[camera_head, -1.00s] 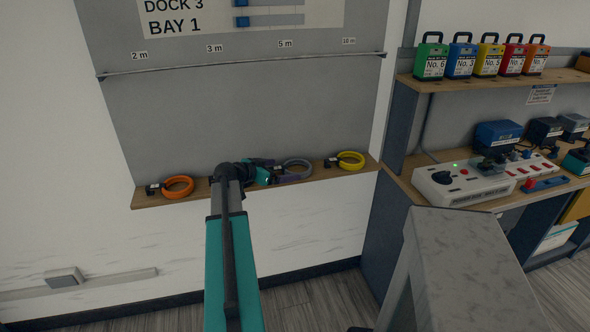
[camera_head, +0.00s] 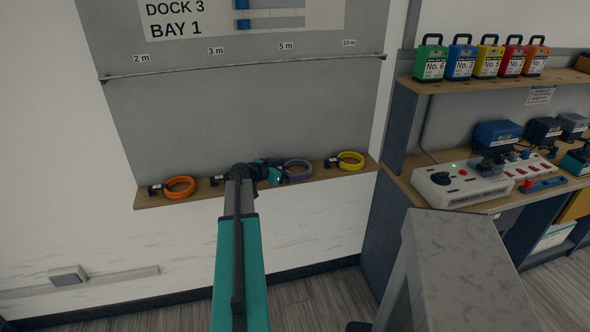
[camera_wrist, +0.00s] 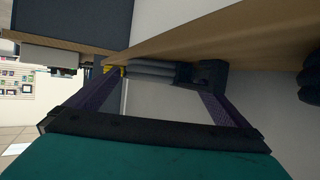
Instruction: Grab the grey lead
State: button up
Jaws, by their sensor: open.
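The grey lead (camera_head: 298,170) is a coil lying on the narrow wooden shelf under the grey board. In the wrist view its grey coils (camera_wrist: 152,70) show ahead, between the ends of my two purple fingers, with a black plug (camera_wrist: 210,73) beside them. My gripper (camera_head: 279,174) is at the left side of the grey lead, at about shelf height, and partly hides its plug end. In the wrist view my gripper (camera_wrist: 160,84) is open, with nothing clamped. Whether a finger touches the lead I cannot tell.
An orange lead (camera_head: 179,188) lies left and a yellow lead (camera_head: 350,160) right on the shelf (camera_head: 325,176). Another black plug (camera_head: 219,180) shows beside my arm, which hides what lies behind it. A workbench with a control box (camera_head: 462,185) stands at right.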

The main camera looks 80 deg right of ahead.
aim_at(290, 162)
dwell(0.4)
jog(key=c, duration=1.2)
jog(key=shift+o, duration=0.2)
jog(key=shift+r, duration=0.1)
jog(key=shift+r+b, duration=0.55)
jog(key=shift+r, duration=0.95)
jog(key=shift+a+r, duration=0.1)
jog(key=shift+a, duration=0.2)
jog(key=s+a+r+b, duration=0.1)
jog(key=a+b, duration=0.5)
jog(key=a, duration=0.9)
jog(key=shift+a+r, duration=0.2)
jog(key=shift+r, duration=0.1)
